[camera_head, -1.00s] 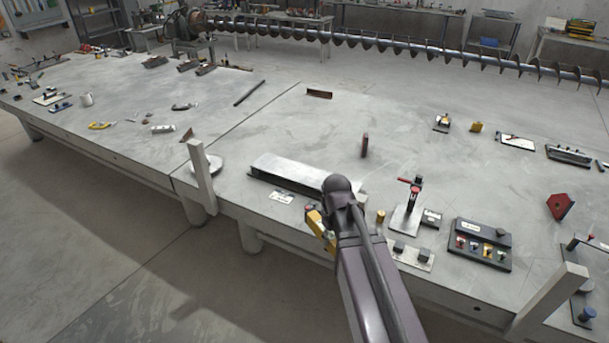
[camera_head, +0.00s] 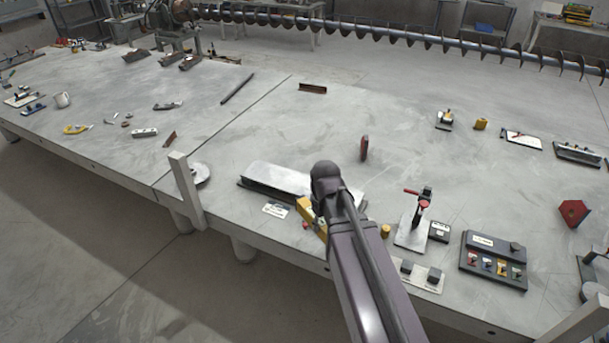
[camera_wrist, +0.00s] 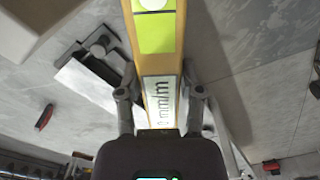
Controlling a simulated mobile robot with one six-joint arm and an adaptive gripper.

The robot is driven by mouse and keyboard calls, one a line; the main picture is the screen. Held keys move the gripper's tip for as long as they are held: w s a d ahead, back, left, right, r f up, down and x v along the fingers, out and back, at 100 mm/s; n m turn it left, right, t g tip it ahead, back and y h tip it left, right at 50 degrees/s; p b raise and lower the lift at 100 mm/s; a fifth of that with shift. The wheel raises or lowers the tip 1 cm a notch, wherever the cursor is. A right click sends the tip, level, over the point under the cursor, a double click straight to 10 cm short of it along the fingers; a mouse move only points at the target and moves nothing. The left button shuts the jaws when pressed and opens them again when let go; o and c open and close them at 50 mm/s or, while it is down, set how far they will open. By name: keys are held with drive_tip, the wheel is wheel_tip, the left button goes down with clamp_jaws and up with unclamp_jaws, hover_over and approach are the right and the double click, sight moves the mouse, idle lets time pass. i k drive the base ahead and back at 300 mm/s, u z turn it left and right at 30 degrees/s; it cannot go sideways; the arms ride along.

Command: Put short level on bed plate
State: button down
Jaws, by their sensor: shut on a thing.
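The short level (camera_wrist: 158,65) is a yellow bar with a bright yellow-green window and a white "mm/m" label. My gripper (camera_wrist: 160,98) is shut on it, with one finger on each side, in the wrist view. In the head view a yellow end of the level (camera_head: 309,212) shows left of my arm, above the table's front part; my arm hides the rest and the fingers. The large grey steel surface, which looks like the bed plate (camera_head: 300,125), spreads below. I cannot tell the height of the level above it.
A flat steel block (camera_head: 277,178) lies just behind the level. A red-handled clamp (camera_head: 418,215), a brass cylinder (camera_head: 385,231) and a dark tray of coloured knobs (camera_head: 494,262) stand to the right. A pale post (camera_head: 185,190) rises at the front edge. The middle surface is mostly clear.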

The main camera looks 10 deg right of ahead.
sight(299, 184)
drive_tip(key=u, duration=0.05)
drive_tip(key=i, duration=1.1)
